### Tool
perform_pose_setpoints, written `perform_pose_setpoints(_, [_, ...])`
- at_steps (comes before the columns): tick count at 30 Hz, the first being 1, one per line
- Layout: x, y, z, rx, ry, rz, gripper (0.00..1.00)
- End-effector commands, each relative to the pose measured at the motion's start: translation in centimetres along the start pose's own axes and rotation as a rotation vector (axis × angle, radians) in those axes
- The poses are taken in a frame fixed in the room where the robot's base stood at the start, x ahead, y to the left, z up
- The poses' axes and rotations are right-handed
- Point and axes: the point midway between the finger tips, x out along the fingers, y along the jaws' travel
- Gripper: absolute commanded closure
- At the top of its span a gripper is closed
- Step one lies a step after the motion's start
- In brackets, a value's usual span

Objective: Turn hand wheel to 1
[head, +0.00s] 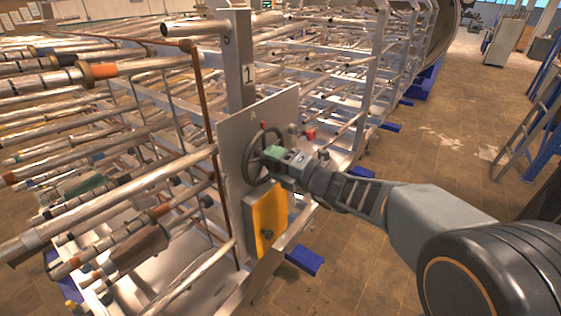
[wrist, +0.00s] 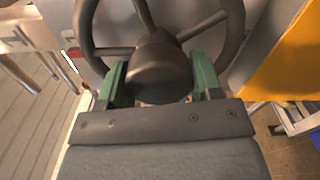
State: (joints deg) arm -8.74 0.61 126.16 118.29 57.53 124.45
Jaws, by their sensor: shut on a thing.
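The dark spoked hand wheel (head: 250,165) is mounted on a pale metal plate (head: 228,140) on the rack's front post. In the wrist view its rim and spokes (wrist: 207,25) fill the top, with a thick round hub (wrist: 155,72) in the middle. My gripper (head: 272,155) reaches the wheel from the right in the head view. In the wrist view its green fingers (wrist: 157,82) stand on both sides of the hub and are shut on it.
A yellow panel (head: 268,222) sits just below the wheel. Small red knobs (head: 309,134) are close to the right of it. Long metal tubes (head: 110,215) fill the rack on the left. The tiled floor (head: 440,140) at right is mostly free; a blue ladder (head: 545,110) stands there.

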Motion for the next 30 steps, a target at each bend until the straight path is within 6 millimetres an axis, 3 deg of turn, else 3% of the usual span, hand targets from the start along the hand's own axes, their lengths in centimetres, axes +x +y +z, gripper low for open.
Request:
perform_pose_setpoints(8, [0.0,0.2,0.1,0.002,-0.002,0.005,0.83])
perform_pose_setpoints(9, [0.0,0.2,0.1,0.002,-0.002,0.005,0.40])
perform_pose_setpoints(16, [-0.1,0.1,0.1,0.001,-0.003,0.003,0.18])
perform_pose_setpoints(25, [-0.3,0.0,0.1,0.000,-0.004,0.002,0.16])
perform_pose_setpoints(30, [-2.2,-0.1,0.2,-0.001,-0.007,0.002,0.16])
